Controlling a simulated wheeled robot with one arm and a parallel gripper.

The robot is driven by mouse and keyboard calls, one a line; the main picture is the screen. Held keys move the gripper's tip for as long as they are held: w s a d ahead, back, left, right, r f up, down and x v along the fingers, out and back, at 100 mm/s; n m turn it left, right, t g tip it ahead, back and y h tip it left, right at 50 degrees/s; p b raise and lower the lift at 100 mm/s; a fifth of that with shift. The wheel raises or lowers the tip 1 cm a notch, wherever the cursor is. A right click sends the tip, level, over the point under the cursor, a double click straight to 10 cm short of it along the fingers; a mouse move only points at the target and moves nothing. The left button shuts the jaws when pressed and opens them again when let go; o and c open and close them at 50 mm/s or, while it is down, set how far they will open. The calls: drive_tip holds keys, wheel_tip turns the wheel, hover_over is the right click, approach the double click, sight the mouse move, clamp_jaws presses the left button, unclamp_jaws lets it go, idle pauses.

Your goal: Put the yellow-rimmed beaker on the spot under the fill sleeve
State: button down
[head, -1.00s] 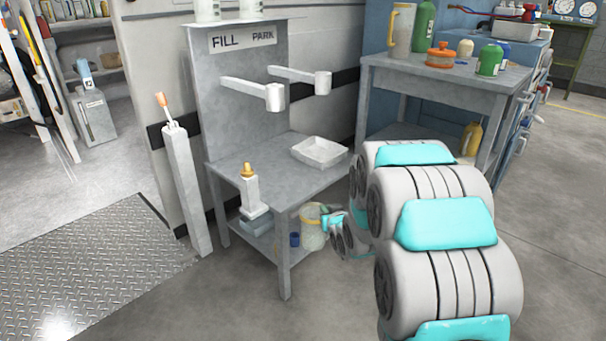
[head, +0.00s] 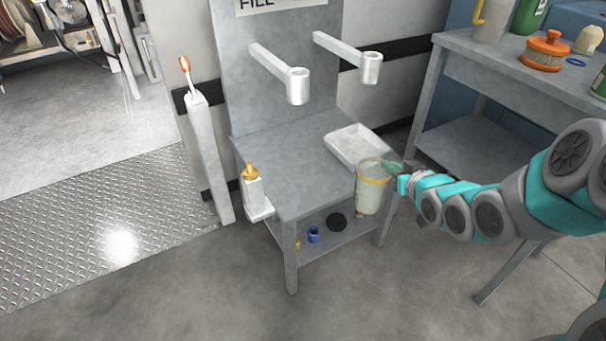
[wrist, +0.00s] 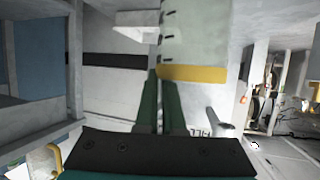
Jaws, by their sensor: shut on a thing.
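The yellow-rimmed beaker (head: 370,195) is a pale, see-through cup with a yellow band near its top. It is held roughly upright at the right front corner of the grey fill table (head: 285,170), its top near table-top height. My gripper (head: 395,171) is shut on it from the right. In the wrist view the beaker (wrist: 190,40) shows tick marks and its yellow band by my green fingers (wrist: 158,100). The fill sleeve (head: 298,86) is the left metal tube on an arm, under the partly cut-off FILL sign. The table top below it is bare.
A second sleeve (head: 372,68) juts out on the right, above a white tray (head: 358,144). A small yellow-topped dispenser (head: 254,190) is at the table's left front edge. The lower shelf holds a dark disc (head: 337,222) and a blue item (head: 313,235). A workbench (head: 510,65) stands right.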

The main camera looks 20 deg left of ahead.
drive_tip(key=s+a+r+n+g+y, duration=0.2)
drive_tip(key=s+a+r+n+y, duration=0.15)
drive_tip(key=s+a, duration=0.35)
drive_tip(key=a+r+p+x, duration=0.1)
drive_tip(key=r+p+x, duration=0.1)
drive_tip(key=x, duration=1.7)
drive_tip(key=shift+w+r+h, duration=0.25)
drive_tip(key=shift+h, duration=0.1)
drive_tip(key=c, duration=1)
unclamp_jaws()
drive_tip(key=shift+a+m, duration=0.1)
drive_tip(key=shift+m, duration=0.15)
drive_tip(key=shift+r, duration=0.1)
drive_tip(key=v, duration=1.2)
drive_tip(key=shift+r+b, duration=0.15)
drive_tip(key=shift+b, duration=0.3)
drive_tip(key=shift+w, duration=0.1)
